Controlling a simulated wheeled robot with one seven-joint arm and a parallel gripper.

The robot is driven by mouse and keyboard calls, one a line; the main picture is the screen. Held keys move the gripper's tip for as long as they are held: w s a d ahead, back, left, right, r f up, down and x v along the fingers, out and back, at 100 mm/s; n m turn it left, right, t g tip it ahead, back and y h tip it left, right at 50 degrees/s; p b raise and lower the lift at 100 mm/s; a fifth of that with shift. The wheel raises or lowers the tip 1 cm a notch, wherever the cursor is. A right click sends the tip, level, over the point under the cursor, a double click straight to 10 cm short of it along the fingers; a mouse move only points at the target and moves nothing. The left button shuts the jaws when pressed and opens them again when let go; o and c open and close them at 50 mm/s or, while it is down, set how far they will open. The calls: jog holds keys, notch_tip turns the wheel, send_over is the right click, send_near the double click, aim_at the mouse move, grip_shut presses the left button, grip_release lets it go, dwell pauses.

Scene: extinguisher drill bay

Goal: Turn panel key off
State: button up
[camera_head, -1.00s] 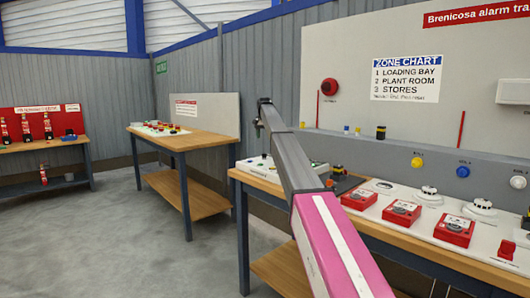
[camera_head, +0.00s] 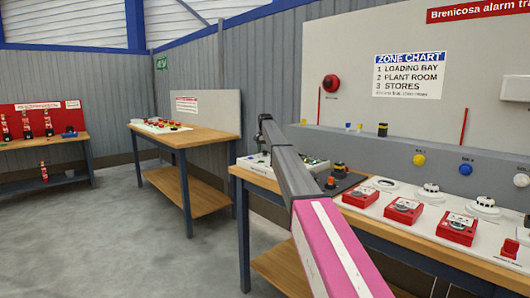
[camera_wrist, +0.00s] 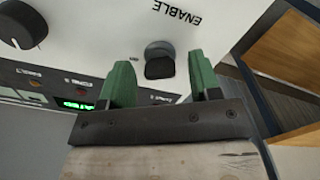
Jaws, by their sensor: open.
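In the wrist view my gripper (camera_wrist: 160,64) is open, with one green finger on each side of a black knob (camera_wrist: 160,58). The knob sits on a white panel face (camera_wrist: 110,28) below the upside-down word ENABLE, and I take it for the panel key. I cannot tell whether the fingers touch it. In the head view the white panel (camera_head: 254,163) lies on the bench, partly behind my arm.
In the wrist view a second black knob (camera_wrist: 22,24) is at the upper left, and a green lit display (camera_wrist: 74,104) is at the left. In the head view several red call points, one of them here (camera_head: 403,209), stand on the bench (camera_head: 450,258) to the right.

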jog(key=shift+c, duration=0.3)
jog(key=c, duration=0.9)
jog(key=shift+o, duration=0.2)
jog(key=shift+n, duration=0.3)
jog(key=n, duration=0.5)
jog(key=shift+n, duration=0.3)
jog(key=n, duration=0.5)
jog(key=shift+n, duration=0.3)
jog(key=o, duration=0.9)
